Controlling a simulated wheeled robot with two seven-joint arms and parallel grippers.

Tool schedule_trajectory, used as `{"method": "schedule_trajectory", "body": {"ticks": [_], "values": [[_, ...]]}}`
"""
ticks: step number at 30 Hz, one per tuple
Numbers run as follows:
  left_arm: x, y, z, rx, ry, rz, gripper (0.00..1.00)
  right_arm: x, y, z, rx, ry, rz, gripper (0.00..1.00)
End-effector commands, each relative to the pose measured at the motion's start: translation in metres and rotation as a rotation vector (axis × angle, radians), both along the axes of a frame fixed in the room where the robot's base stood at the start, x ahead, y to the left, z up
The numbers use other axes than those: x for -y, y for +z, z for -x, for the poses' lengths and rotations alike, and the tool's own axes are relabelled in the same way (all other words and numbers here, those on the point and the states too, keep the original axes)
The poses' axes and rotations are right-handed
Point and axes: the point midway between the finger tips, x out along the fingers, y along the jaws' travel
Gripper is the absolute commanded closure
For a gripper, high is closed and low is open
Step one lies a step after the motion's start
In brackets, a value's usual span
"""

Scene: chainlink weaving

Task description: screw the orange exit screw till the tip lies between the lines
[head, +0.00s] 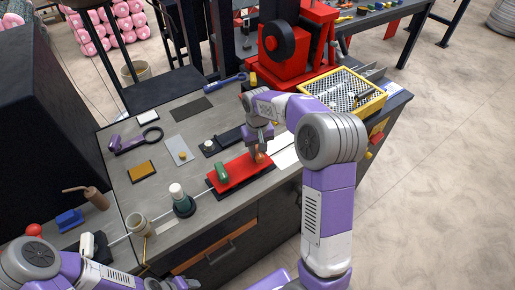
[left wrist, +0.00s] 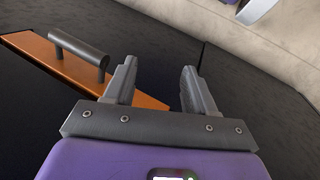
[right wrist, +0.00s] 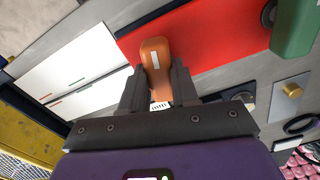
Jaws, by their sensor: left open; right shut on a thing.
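The orange exit screw (right wrist: 155,58) has a rounded orange handle with a pale stripe. It sits at the edge of the red block (right wrist: 205,35) in the right wrist view. My right gripper (right wrist: 157,82) is shut on it; in the head view the handle (head: 260,158) shows just below the fingers. A white card with short green and orange marks (right wrist: 75,68) lies beside the block. A small white ruled scale (right wrist: 159,105) shows between the fingers. I cannot make out the screw's tip. My left gripper (left wrist: 158,88) is open and empty, away from the block, before the bench front.
A green handle (head: 222,171) stands on the red block. A green-dark bottle (head: 182,200) and a beige cup (head: 138,225) stand left of it. The yellow crate (head: 345,95) is at the back right. An orange drawer front with dark handle (left wrist: 80,55) is near my left gripper.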

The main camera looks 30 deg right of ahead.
Motion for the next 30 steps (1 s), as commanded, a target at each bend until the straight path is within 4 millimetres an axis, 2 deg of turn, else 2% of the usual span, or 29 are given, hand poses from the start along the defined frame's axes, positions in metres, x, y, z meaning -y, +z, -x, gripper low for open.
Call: {"method": "schedule_trajectory", "body": {"ticks": [4,13,14,18,26,30], "values": [[0.0,0.003,0.0,0.0,0.0,0.0,0.45,-0.001,-0.002,0.001,-0.006,-0.083,0.0,1.0],[0.0,0.002,0.0,0.0,0.0,0.0,0.45,-0.001,-0.004,0.002,-0.009,-0.095,-0.001,1.0],[0.0,0.002,0.0,0.0,0.0,0.0,0.45,-0.001,-0.004,0.002,-0.009,-0.095,-0.001,0.67],[0.0,0.002,0.0,0.0,0.0,0.0,0.45,-0.001,-0.004,0.002,-0.009,-0.094,-0.001,0.46],[0.0,0.003,0.0,0.0,0.0,0.0,0.45,0.0,-0.002,0.001,-0.005,-0.094,0.0,0.45],[0.0,0.004,0.0,0.0,0.0,0.0,0.45,0.0,0.009,0.0,-0.002,-0.094,-0.001,0.45]]}}
